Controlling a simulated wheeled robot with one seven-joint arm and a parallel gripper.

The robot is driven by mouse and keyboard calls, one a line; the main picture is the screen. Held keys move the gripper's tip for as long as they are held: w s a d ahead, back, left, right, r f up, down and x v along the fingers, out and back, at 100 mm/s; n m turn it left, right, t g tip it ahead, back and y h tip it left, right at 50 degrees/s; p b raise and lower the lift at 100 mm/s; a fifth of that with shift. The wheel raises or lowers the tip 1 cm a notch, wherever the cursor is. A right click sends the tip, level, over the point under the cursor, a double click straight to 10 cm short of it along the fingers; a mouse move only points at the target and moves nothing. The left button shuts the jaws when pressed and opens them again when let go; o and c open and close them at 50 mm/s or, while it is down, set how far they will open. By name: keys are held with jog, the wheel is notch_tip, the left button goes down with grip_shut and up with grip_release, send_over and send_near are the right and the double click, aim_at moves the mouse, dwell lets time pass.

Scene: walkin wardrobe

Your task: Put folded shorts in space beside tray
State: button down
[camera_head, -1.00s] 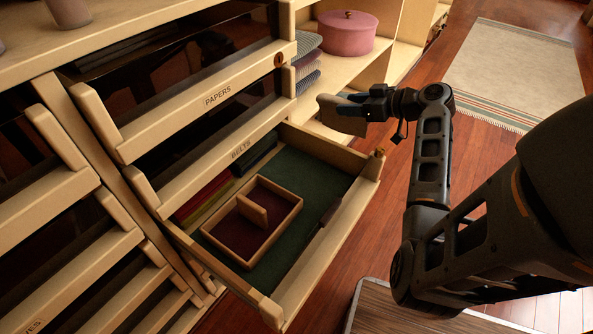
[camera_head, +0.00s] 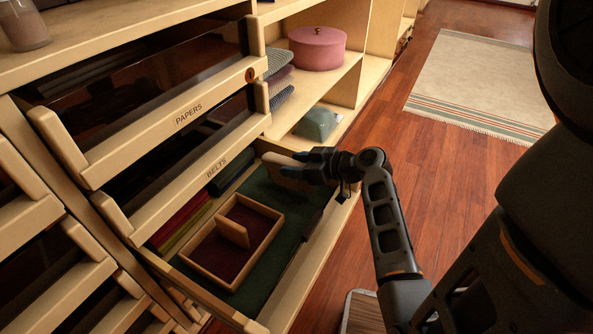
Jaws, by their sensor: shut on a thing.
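My gripper (camera_head: 310,168) is shut on the folded shorts (camera_head: 290,177), a beige bundle. It holds them over the far end of the open drawer (camera_head: 310,258). The tray (camera_head: 213,283), a wooden divided tray with a dark red lining, sits in the drawer's near half. Green lining (camera_head: 262,200) shows between the tray and the shorts. I cannot tell whether the shorts touch the lining. My gripper and forearm hide part of the drawer's far right corner.
Folded red and green items (camera_head: 180,225) lie along the drawer's back left. The belts drawer front (camera_head: 205,170) overhangs close by on the left. A pink round box (camera_head: 317,50) and a green item (camera_head: 315,124) sit on the shelves behind.

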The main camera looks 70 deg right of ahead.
jog(key=shift+f, duration=0.85)
jog(key=shift+c, duration=1.9)
grip_release()
jog(key=p+v, duration=0.1)
jog(key=v, duration=1.1)
